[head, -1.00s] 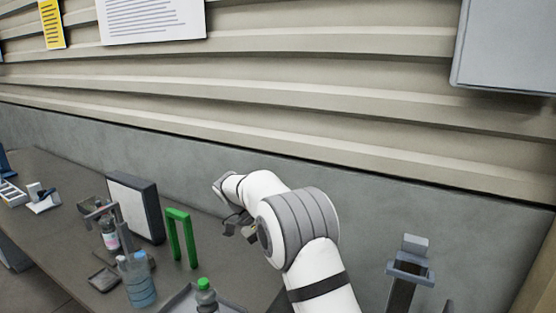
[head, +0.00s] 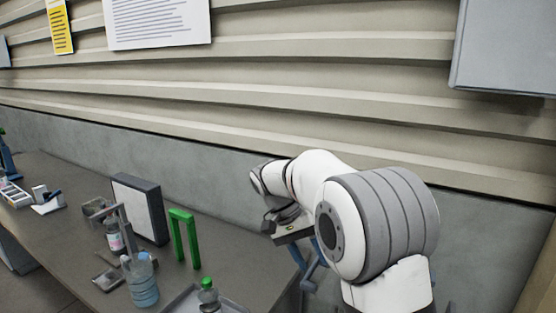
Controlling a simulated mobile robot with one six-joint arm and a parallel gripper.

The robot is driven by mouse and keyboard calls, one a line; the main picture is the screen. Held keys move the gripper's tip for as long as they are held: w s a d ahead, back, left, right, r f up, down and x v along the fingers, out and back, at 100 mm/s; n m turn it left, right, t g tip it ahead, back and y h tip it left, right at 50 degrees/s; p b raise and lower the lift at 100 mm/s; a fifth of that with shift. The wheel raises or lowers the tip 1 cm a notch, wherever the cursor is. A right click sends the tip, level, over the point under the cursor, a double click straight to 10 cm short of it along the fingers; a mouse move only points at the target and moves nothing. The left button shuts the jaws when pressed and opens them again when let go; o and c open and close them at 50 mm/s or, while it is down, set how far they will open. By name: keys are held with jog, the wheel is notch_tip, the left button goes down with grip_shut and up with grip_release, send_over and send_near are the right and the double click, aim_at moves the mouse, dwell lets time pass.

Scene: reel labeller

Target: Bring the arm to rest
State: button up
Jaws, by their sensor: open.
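My arm, white with grey joint covers, reaches up from the lower right of the head view and bends left. My gripper (head: 287,232) hangs below the wrist, over the right end of the dark bench (head: 70,225). The gripper is small and partly dark in this view, and I see nothing held in it. It is to the right of the green upright frame (head: 184,238) and apart from it.
On the bench stand a clear blue bottle (head: 142,282), a green-capped bottle (head: 208,294) by a grey tray (head: 182,301), and a dark-framed white panel (head: 139,208). A ribbed wall (head: 300,90) rises behind. A grey box (head: 505,45) hangs upper right.

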jog(key=s+d+f+n+t+y+b, duration=0.1)
jog(key=s+d+f+t+y+b, duration=0.1)
jog(key=s, duration=0.5)
jog(key=s+d+f+n+t+y+b, duration=0.1)
jog(key=s+d+f+t+b, duration=0.1)
jog(key=s, duration=0.6)
jog(key=s+d+f+n+t+y+b, duration=0.1)
jog(key=s+d+f+t+y+b, duration=0.1)
jog(key=s, duration=0.6)
jog(key=shift+d+f+n+t+y, duration=0.3)
jog(key=shift+d+f+n, duration=0.1)
jog(key=shift+d+f, duration=0.3)
jog(key=shift+c, duration=0.6)
